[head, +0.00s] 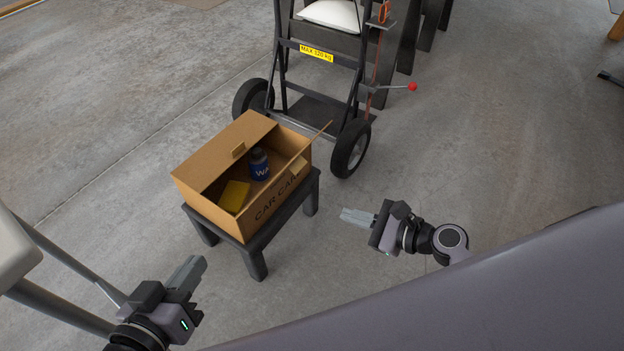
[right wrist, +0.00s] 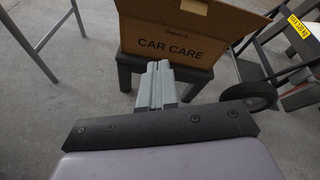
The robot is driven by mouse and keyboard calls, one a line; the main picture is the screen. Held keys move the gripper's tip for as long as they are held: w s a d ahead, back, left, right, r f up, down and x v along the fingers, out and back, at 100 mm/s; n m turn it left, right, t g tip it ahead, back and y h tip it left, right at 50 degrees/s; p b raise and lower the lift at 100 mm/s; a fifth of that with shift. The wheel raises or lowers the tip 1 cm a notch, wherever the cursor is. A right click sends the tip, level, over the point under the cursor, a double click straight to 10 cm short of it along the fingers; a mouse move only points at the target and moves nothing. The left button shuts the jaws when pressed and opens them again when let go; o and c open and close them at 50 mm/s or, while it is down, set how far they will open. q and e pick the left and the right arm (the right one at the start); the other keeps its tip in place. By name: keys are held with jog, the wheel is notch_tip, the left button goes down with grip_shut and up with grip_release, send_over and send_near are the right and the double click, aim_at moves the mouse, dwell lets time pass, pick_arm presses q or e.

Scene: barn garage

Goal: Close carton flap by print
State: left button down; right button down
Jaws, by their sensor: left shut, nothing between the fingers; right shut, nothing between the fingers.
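The brown carton (head: 204,203) stands on a low dark stool, its top partly open. Its printed side reads "CAR CARE" and also shows in the right wrist view (right wrist: 150,40). A flap (head: 222,143) with a small tab lies over the far-left part of the opening. Another flap (head: 318,133) sticks up at the right, seen nearly edge-on. A blue jar (head: 259,165) and a yellow block (head: 234,195) are inside. My right gripper (head: 343,215) is shut and empty, right of the carton, pointing at its printed side. My left gripper (head: 198,262) is shut and empty, below the carton.
The dark stool (head: 257,265) bears the carton. A black hand truck (head: 318,103) with a yellow label and a white sack (head: 332,14) stands close behind the carton. A red-knobbed lever (head: 400,88) sticks out from it.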

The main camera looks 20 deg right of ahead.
pick_arm(q)
jog(key=shift+w+a+f+m+t+b, duration=0.15)
jog(key=shift+a+m+t+b, duration=0.35)
jog(key=shift+b, duration=1.45)
pick_arm(e)
jog(key=w+a+m+t, duration=0.1)
jog(key=w+a+m, duration=0.3)
jog(key=w, duration=0.8)
jog(key=shift+w+a+m, duration=0.2)
jog(key=shift+a+m, duration=0.2)
jog(key=shift+a, duration=0.25)
pick_arm(q)
jog(key=shift+a+r+y+p, duration=0.25)
jog(key=shift+y+p, duration=0.15)
jog(key=shift+p, duration=1.1)
pick_arm(e)
jog(key=shift+w+a+r, duration=0.1)
jog(key=shift+w+r, duration=0.1)
jog(key=shift+r, duration=0.15)
